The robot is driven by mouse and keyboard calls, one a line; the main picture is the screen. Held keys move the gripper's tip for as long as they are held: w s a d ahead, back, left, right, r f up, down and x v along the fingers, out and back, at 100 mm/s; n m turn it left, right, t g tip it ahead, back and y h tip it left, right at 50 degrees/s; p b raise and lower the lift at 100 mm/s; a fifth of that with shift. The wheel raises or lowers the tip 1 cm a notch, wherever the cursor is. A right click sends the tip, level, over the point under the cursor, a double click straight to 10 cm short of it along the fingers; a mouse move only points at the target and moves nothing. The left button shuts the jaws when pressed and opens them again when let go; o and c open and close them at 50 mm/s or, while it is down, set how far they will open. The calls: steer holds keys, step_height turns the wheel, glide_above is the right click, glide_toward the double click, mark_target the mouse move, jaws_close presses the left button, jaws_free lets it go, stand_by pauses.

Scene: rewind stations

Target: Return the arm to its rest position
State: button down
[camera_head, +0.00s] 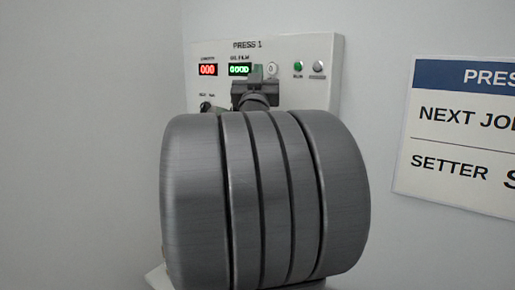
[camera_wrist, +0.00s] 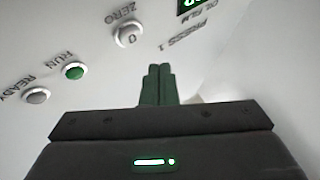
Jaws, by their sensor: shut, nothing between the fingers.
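My gripper (camera_wrist: 160,72) is shut in the wrist view, its two dark fingers side by side with nothing between them. In the head view my gripper (camera_head: 257,74) shows as a dark shape in front of the control panel, over its lower middle. My large grey arm fills the middle of that view, reaches toward the panel and hides its lower part. I cannot tell from these views whether the fingertips touch the panel.
The white PRESS 1 panel (camera_head: 325,94) has a red display (camera_head: 208,70) reading 000, a green display (camera_head: 240,69), a ZERO button (camera_wrist: 128,35), a green RUN button (camera_wrist: 75,71) and a grey READY button (camera_wrist: 36,95). A job sign (camera_head: 455,140) hangs right. Bare wall lies left.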

steer(key=s+a, duration=0.3)
steer(key=s, duration=0.2)
steer(key=shift+a, duration=0.25)
steer(key=shift+w, duration=0.1)
